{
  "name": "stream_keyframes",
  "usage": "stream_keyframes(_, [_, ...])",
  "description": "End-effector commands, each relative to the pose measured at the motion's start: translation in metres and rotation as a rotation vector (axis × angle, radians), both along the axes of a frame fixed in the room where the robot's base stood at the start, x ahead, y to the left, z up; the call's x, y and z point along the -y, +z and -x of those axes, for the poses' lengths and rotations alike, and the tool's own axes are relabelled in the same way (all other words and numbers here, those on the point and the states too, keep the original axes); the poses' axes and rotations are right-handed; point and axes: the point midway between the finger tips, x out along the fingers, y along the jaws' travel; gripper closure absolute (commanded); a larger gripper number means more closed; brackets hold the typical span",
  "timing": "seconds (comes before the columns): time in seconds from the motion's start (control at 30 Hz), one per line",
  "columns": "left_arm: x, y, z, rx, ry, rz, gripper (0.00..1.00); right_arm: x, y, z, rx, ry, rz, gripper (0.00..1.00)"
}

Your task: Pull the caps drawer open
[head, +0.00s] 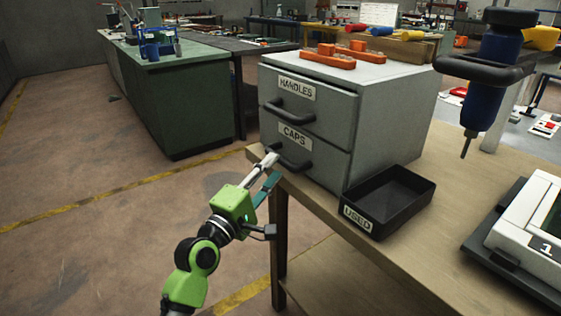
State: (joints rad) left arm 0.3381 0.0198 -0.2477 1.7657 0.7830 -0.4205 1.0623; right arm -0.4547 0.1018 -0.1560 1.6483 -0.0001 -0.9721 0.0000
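The grey two-drawer cabinet (395,110) stands on the wooden bench. Its lower drawer is labelled CAPS (312,165) and looks shut, with a dark bar handle (294,163) on its front. The upper drawer, labelled HANDLES (325,112), also looks shut. My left gripper (275,166), on the green arm, is at the left end of the caps handle. Its two fingers, one pale and one teal, look apart, so it appears open. Whether the fingertips touch the handle cannot be told. My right gripper is not in view.
A black tray labelled USED (412,187) sits beside the cabinet on the bench (440,215). Orange parts (328,58) lie on the cabinet. A blue tool (490,85) hangs at the right above a white numbered fixture (535,235).

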Motion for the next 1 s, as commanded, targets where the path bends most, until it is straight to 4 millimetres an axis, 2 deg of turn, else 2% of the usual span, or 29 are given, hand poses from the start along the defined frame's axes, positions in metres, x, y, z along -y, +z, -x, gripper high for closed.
stream_keyframes(0.1, [0.011, 0.004, -0.018, 0.0, -0.001, 0.0, 0.7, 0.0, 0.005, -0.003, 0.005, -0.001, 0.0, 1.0])
stream_keyframes(0.3, [0.021, 0.007, -0.035, 0.001, 0.0, -0.001, 0.7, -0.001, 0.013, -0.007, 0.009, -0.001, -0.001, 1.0])
stream_keyframes(0.67, [0.024, 0.007, -0.039, 0.0, 0.0, -0.001, 0.7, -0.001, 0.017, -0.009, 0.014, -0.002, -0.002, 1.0])
stream_keyframes(0.7, [0.024, 0.007, -0.039, 0.0, 0.0, -0.001, 0.75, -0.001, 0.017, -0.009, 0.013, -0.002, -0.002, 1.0])
stream_keyframes(0.8, [0.023, 0.007, -0.039, 0.0, 0.0, -0.001, 1.0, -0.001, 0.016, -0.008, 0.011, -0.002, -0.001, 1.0])
stream_keyframes(1.0, [0.023, 0.007, -0.039, -0.001, 0.001, -0.002, 1.0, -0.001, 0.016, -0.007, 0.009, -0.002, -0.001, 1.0])
